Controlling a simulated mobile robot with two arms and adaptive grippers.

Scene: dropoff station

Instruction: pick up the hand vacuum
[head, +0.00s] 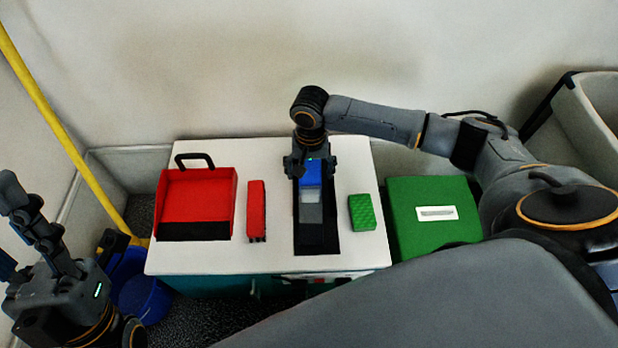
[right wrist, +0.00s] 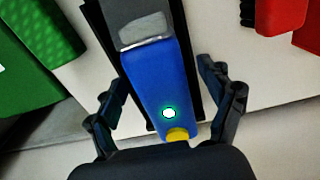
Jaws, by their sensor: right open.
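The hand vacuum (head: 312,185) lies in a black holder (head: 318,241) on the white table top, its blue handle end toward the wall and its grey end toward me. In the right wrist view the blue body of the hand vacuum (right wrist: 160,85) shows a white round button and a yellow end piece. My right gripper (head: 309,166) is over the blue end. In the right wrist view its open fingers (right wrist: 165,95) stand one on each side of the blue body, with gaps between. My left gripper (head: 38,215) is at the far left, away from the table; its jaw state is unclear.
A red dustpan (head: 196,195) and a red brush (head: 256,208) lie left of the vacuum on the white table (head: 275,262). A green sponge (head: 362,212) lies to its right. A green box (head: 432,215) stands right of the table. A blue bucket (head: 142,297) and a yellow pole (head: 60,125) are at left.

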